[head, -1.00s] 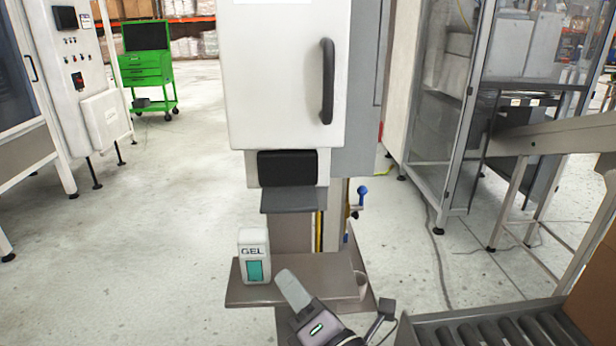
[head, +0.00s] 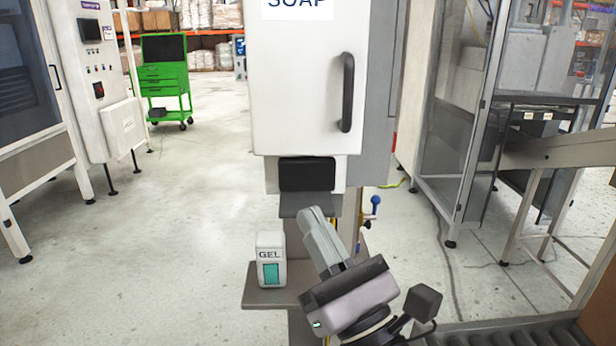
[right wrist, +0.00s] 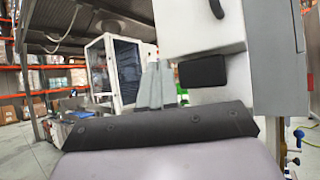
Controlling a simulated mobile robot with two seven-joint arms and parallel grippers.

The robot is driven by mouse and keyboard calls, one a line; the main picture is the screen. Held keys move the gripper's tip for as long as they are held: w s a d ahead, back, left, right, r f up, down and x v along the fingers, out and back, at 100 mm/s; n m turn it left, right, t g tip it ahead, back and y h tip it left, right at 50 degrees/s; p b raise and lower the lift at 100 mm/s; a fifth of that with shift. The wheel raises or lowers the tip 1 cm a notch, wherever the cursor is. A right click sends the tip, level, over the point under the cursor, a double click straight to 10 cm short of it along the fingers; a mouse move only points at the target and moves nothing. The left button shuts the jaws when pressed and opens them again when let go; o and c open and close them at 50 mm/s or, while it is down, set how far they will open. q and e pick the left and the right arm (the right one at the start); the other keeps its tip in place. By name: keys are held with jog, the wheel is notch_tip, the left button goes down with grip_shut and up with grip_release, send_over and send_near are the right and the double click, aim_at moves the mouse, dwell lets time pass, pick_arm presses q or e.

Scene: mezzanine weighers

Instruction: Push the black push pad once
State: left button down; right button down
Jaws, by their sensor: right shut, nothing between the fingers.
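The black push pad (head: 306,174) is set in the lower front of a white soap dispenser (head: 300,90), above a dark grey lip (head: 300,203). My right gripper (head: 312,214) is shut and empty. In the head view its fingertips overlap the lip, just below the pad; I cannot tell whether they touch the lip. In the right wrist view the pad (right wrist: 201,71) shows to the right of my right gripper's fingers (right wrist: 157,82), with a visible gap in the picture. My left gripper is not in view.
A white GEL bottle (head: 271,260) stands on a brown shelf (head: 265,298) below the dispenser. A blue-knobbed valve (head: 375,201) is to the right. A roller conveyor (head: 500,334) lies at lower right. Open floor is at the left.

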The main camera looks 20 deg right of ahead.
jog(key=b, duration=0.1)
send_near(304, 172)
jog(key=shift+w+a+r, duration=0.35)
jog(key=shift+w+r, duration=0.15)
jog(key=shift+r, duration=0.2)
jog(key=shift+w+a+r, duration=0.4)
jog(key=shift+w+r, duration=0.1)
jog(key=shift+r, duration=0.25)
jog(key=shift+w+a+r, duration=0.35)
jog(key=shift+w+r, duration=0.2)
jog(key=shift+r, duration=0.15)
jog(key=shift+w, duration=0.1)
jog(key=shift+w+d, duration=0.1)
jog(key=shift+w, duration=0.25)
jog(key=shift+w+d+b, duration=0.25)
jog(key=shift+w+b, duration=0.25)
jog(key=shift+w, duration=0.25)
dwell(1.0)
dwell(0.3)
jog(key=shift+s+a+p, duration=0.2)
jog(key=shift+s, duration=0.4)
jog(key=shift+s+a+p, duration=0.15)
jog(key=shift+s, duration=0.45)
